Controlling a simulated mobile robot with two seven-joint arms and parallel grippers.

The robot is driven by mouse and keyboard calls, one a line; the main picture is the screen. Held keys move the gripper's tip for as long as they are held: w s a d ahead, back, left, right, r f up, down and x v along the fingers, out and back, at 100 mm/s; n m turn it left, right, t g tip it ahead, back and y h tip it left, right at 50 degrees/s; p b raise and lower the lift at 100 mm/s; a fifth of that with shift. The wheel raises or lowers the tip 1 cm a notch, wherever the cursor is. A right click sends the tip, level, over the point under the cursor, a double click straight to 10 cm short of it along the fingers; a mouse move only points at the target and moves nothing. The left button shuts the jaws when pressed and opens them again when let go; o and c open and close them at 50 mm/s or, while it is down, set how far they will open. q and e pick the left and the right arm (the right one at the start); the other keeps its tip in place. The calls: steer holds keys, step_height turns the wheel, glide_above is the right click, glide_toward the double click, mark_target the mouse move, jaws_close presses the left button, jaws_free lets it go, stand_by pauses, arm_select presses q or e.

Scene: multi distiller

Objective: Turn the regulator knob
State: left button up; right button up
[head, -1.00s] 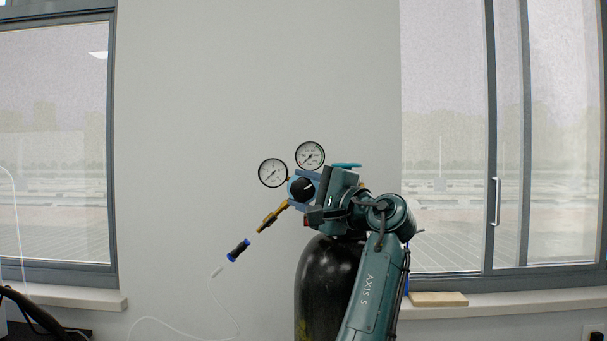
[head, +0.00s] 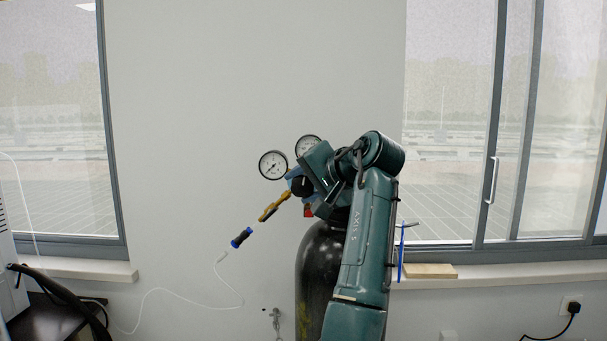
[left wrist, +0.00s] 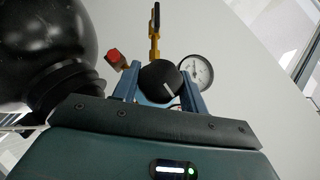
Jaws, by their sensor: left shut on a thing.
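The black regulator knob (head: 301,186), with a white mark, sits below two round gauges on the regulator. It also shows in the left wrist view (left wrist: 158,84), between two blue fingers. My left gripper (head: 299,183) is shut on the knob, with a finger on each side. The left gauge (head: 273,165) shows whole; the right gauge (head: 308,146) is partly covered by my gripper. A brass fitting (head: 274,206) points down to the left from the regulator. Most of the regulator body is hidden behind my gripper and wrist. My right gripper is not in view.
The black gas cylinder (head: 313,275) stands below the regulator, partly behind my arm. A blue-and-black hose connector (head: 242,237) with a thin white tube hangs at the lower left. Windows flank the bare wall. A wooden block (head: 430,271) lies on the right sill.

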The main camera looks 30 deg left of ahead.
arm_select(q)
steer(key=shift+r+h+p, duration=0.15)
steer(key=shift+h+p, duration=0.15)
steer(key=shift+p, duration=0.05)
steer(key=shift+n, duration=0.3)
steer(key=o, duration=1)
steer(key=b+v, duration=0.2)
steer(key=v, duration=1.1)
steer(key=shift+s, duration=0.15)
